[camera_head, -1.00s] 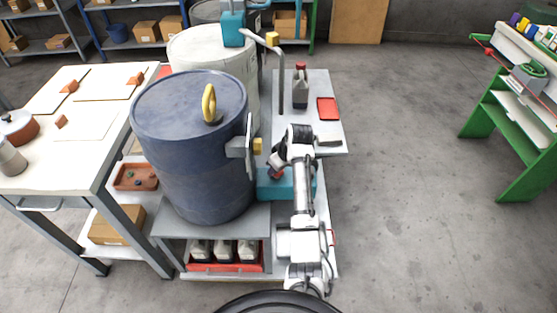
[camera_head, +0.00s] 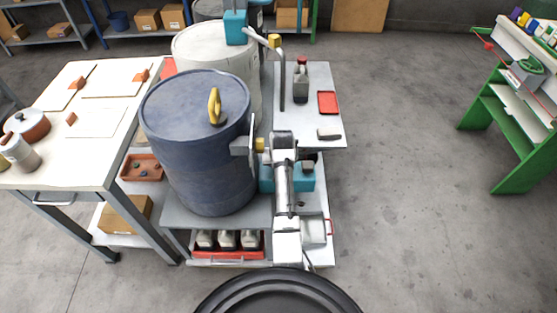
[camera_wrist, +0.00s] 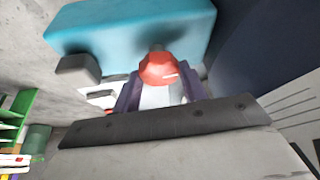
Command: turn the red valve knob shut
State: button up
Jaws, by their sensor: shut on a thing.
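The red valve knob (camera_wrist: 158,68) shows in the wrist view, a faceted red cap in front of a teal block (camera_wrist: 135,30). My gripper (camera_wrist: 161,88) is shut on the knob, with one dark finger on each side of it. In the head view the teal block (camera_head: 304,178) sits at the right of the blue drum, partly behind my arm. The knob and my fingertips are hidden there by my arm.
The large blue drum (camera_head: 200,140) with a yellow handle stands close to the left of my arm. A grey shelf (camera_head: 333,98) behind holds a bottle (camera_head: 301,82) and a red tray (camera_head: 327,102). The floor to the right is clear.

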dwell(0.4)
jog(key=o, duration=1)
jog(key=shift+c, duration=0.2)
jog(key=b+v, duration=0.1)
jog(key=v, duration=0.6)
jog(key=shift+r, duration=0.25)
jog(key=shift+s, duration=0.1)
